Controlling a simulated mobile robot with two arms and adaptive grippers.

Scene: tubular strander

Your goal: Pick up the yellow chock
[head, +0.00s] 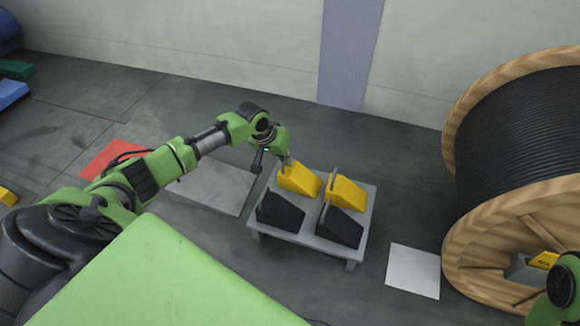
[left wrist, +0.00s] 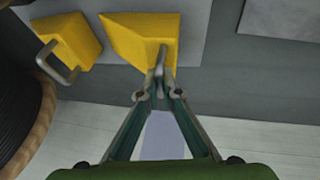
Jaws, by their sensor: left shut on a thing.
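Two yellow chocks and two black chocks sit on a low grey stand (head: 295,237). My left gripper (head: 287,160) is over the back-left yellow chock (head: 300,180). In the left wrist view the fingers (left wrist: 160,80) come together on the upright handle of this yellow chock (left wrist: 130,35). The chock appears to rest on the stand. The second yellow chock (head: 347,193) is to its right, and it also shows in the left wrist view (left wrist: 72,45). My right gripper is not visible; only a piece of green arm shows at the lower right.
The black chocks (head: 281,212) (head: 341,226) are at the stand's front. A large wooden cable reel (head: 485,235) stands at the right. A white floor plate (head: 413,271) lies between stand and reel. A wall (head: 240,40) runs behind, with open floor before it.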

